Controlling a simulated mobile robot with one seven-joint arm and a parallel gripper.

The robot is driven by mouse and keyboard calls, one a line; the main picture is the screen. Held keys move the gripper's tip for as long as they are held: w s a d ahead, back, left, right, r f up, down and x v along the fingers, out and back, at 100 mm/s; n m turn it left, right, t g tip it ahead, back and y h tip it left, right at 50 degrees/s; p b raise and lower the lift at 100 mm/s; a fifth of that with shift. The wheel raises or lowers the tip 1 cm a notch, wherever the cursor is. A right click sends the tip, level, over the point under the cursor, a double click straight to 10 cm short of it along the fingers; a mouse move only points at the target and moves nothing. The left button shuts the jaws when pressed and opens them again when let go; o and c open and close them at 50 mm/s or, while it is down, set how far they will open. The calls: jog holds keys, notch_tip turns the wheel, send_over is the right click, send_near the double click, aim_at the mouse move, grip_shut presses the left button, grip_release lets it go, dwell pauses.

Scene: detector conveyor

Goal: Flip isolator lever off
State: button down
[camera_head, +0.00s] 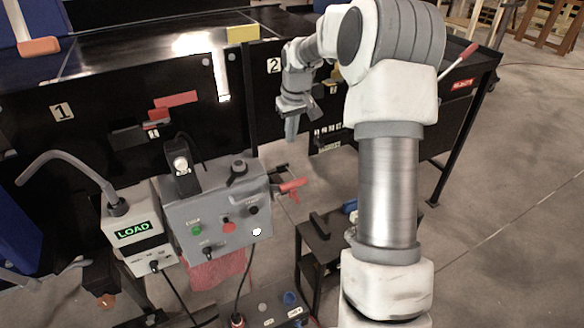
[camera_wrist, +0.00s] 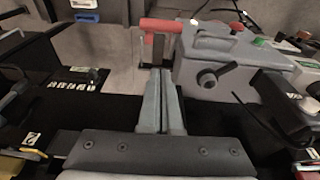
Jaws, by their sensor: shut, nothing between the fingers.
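A red-handled lever (camera_head: 292,186) sticks out from the right side of the grey control box (camera_head: 177,213); I take it for the isolator lever. In the wrist view the red handle (camera_wrist: 160,25) lies crosswise just beyond my fingertips, beside the grey box (camera_wrist: 215,72). My gripper (camera_head: 291,138) points down in front of the black conveyor panel, above the lever in the head view. In the wrist view my gripper (camera_wrist: 160,73) has its two fingers together, empty, with a visible gap to the handle.
A white box with a green LOAD display (camera_head: 133,231) stands left of the control box. A black rotary knob (camera_head: 238,169) sits on the control box top. Another red lever (camera_head: 173,101) is on panel 1. A low dark stand (camera_head: 326,238) is below right; open floor lies further right.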

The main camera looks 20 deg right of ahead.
jog(key=shift+w+d+f, duration=0.2)
jog(key=shift+d+f, duration=0.05)
jog(key=shift+f, duration=0.1)
jog(key=p, duration=0.1)
send_over(285, 186)
jog(key=w+d, duration=0.3)
jog(key=w, duration=0.1)
notch_tip(285, 186, down, 10)
jog(key=shift+s+f+p, duration=0.5)
jog(key=shift+s+f, duration=0.8)
jog(key=shift+f, duration=0.2)
jog(key=shift+f, duration=0.1)
